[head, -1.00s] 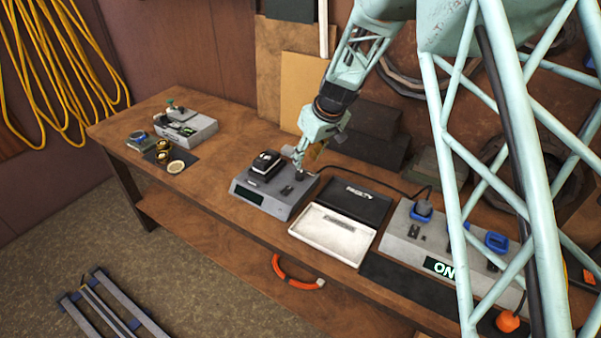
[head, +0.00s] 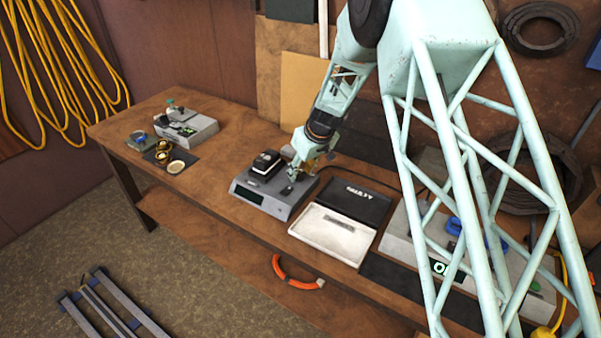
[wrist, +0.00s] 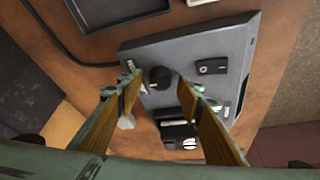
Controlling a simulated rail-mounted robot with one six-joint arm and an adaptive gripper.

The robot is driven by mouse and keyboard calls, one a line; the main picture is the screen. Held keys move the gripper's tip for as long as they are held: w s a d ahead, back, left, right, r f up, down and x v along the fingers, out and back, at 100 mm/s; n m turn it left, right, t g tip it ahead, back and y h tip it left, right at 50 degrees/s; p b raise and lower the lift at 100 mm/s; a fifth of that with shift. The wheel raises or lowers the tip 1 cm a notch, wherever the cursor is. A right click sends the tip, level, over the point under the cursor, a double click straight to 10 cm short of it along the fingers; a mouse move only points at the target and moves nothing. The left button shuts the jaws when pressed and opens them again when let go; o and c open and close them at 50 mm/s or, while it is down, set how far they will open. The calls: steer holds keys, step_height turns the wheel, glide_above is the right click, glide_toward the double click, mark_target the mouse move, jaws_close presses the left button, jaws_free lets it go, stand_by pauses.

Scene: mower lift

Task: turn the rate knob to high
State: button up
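The grey box (head: 268,201) with a dark display on its front stands on the bench. A round dark knob (wrist: 160,77) sits on its top, shown in the wrist view. My gripper (wrist: 158,84) is open, with one wooden-faced finger on each side of the knob and a visible gap to each. I cannot tell whether the fingertips reach down to knob height. In the head view my gripper (head: 294,174) is over the back right part of the box and hides the knob. I cannot read any knob marks.
A small black switch (wrist: 212,66) is beside the knob. A black battery-like block (head: 266,162) sits on the box. An open case (head: 333,234) lies to the right, then a larger grey unit (head: 398,246) with a lit display, partly behind my arm.

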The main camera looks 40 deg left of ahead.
steer(key=shift+a+f, duration=0.1)
steer(key=shift+f, duration=0.15)
steer(key=shift+c, duration=0.7)
steer(key=c, duration=0.7)
